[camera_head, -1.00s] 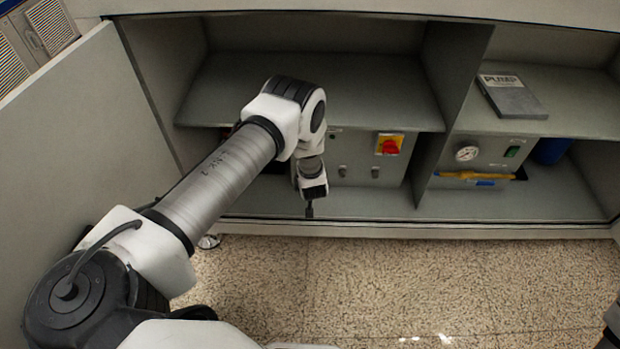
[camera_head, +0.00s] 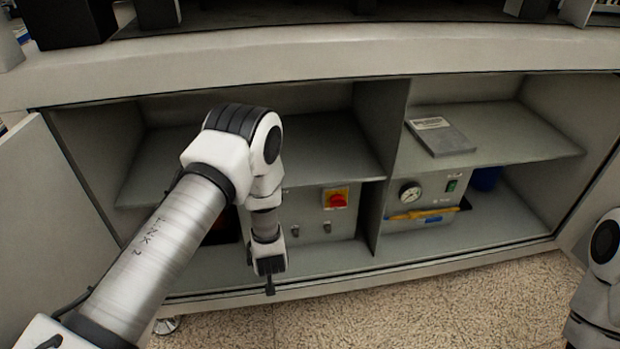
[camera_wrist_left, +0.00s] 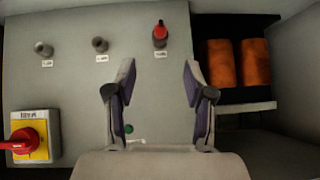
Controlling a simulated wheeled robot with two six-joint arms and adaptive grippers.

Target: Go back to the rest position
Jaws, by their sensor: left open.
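My left arm reaches in from the left in the head view. Its gripper (camera_head: 269,278) points down in front of the cabinet's left bay, just before the control panel (camera_head: 308,222). In the left wrist view my left gripper (camera_wrist_left: 159,82) has its two fingers spread apart, with nothing between them. Behind them is the panel face with a red-tipped switch (camera_wrist_left: 160,34), two dark knobs and a red rotary switch (camera_wrist_left: 24,140) on a yellow plate. My right arm shows only partly at the right edge of the head view; its gripper is out of sight.
The open cabinet has a middle divider (camera_head: 392,140) and side walls near the arms. Its right bay holds a grey binder-like block (camera_head: 440,137), a gauge panel (camera_head: 410,192) and a yellow tool (camera_head: 416,214). Orange cylinders (camera_wrist_left: 238,62) sit beside the panel. Speckled floor lies in front.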

